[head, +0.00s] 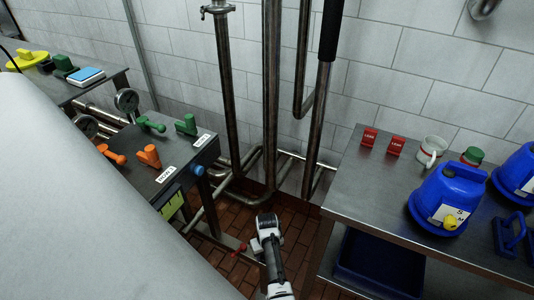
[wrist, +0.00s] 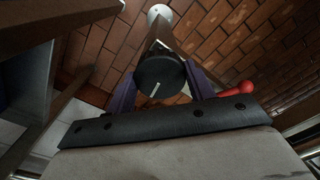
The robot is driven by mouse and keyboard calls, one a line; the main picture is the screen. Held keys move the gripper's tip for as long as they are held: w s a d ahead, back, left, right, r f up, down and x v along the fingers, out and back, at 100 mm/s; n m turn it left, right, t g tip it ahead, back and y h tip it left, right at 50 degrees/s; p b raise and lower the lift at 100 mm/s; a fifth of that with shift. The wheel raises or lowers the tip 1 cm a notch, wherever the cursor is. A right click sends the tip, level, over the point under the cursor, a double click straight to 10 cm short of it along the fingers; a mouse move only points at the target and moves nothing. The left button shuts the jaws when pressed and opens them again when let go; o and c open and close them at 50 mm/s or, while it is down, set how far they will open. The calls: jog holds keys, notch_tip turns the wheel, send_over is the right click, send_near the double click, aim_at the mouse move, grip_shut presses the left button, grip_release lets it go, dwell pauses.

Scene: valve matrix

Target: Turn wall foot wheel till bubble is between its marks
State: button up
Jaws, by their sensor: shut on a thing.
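In the wrist view, a round black wheel (wrist: 160,82) with a small pale mark on its face sits between the two purple fingers of my gripper (wrist: 161,88). My gripper is shut on this wheel. A metal leg and a round white foot (wrist: 159,14) show beyond it on the floor. In the head view, my gripper (head: 266,232) is low over the floor, between the two metal benches; the wheel cannot be made out there. A yellow-green piece (head: 172,205) on the left bench's front looks like a level, but its bubble and marks are too small to read.
The left bench (head: 165,165) carries green and orange valve handles, with a blue knob (head: 198,170) on its side. A red ball-ended handle (wrist: 238,88) is close right of my gripper. The right bench (head: 385,205) holds blue jugs and a mug. Pipes stand along the wall.

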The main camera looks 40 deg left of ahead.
jog(key=shift+m, duration=1.9)
jog(key=o, duration=1)
jog(key=shift+r, duration=0.1)
notch_tip(320, 180, up, 14)
jog(key=shift+f+b, duration=0.2)
jog(key=shift+b, duration=0.15)
